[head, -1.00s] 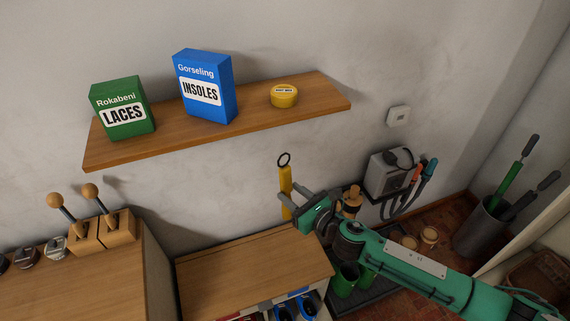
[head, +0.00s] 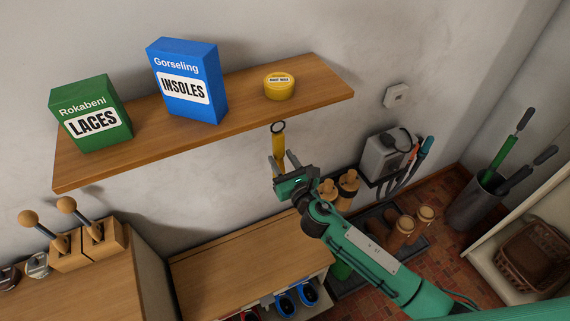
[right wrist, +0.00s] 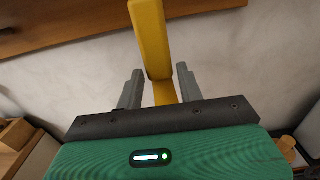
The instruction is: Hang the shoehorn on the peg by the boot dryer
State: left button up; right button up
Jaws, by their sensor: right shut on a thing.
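The yellow shoehorn (head: 278,148) has a dark ring at its top and stands roughly upright in my right gripper (head: 285,165). In the right wrist view, the shoehorn (right wrist: 150,38) rises between the two grey fingers of the gripper (right wrist: 158,90). My right gripper is shut on it, in front of the wall and just below the shelf's front edge. The boot dryer appears to be the grey box (head: 386,155) on the wall to the right, with dark hoses beside it. I cannot make out a free peg. My left gripper is not in view.
The wooden shelf (head: 240,110) close above holds a green laces box (head: 92,112), a blue insoles box (head: 188,80) and a yellow tin (head: 279,87). Orange and blue-handled items (head: 426,147) hang beside the dryer. A cabinet top (head: 235,260) below is clear.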

jog(key=shift+w+a+f, duration=0.1)
jog(key=shift+w+a, duration=0.1)
jog(key=shift+w, duration=0.2)
jog(key=shift+b+x, duration=0.4)
jog(key=shift+x, duration=0.35)
jog(key=w+a+f+b, duration=0.2)
jog(key=w+b, duration=0.1)
jog(key=w, duration=0.3)
jog(key=shift+w+a+b, duration=0.2)
jog(key=shift+a+b, duration=0.1)
jog(key=shift+b, duration=0.05)
dwell(0.3)
jog(key=o, duration=1.1)
jog(key=shift+f, duration=0.1)
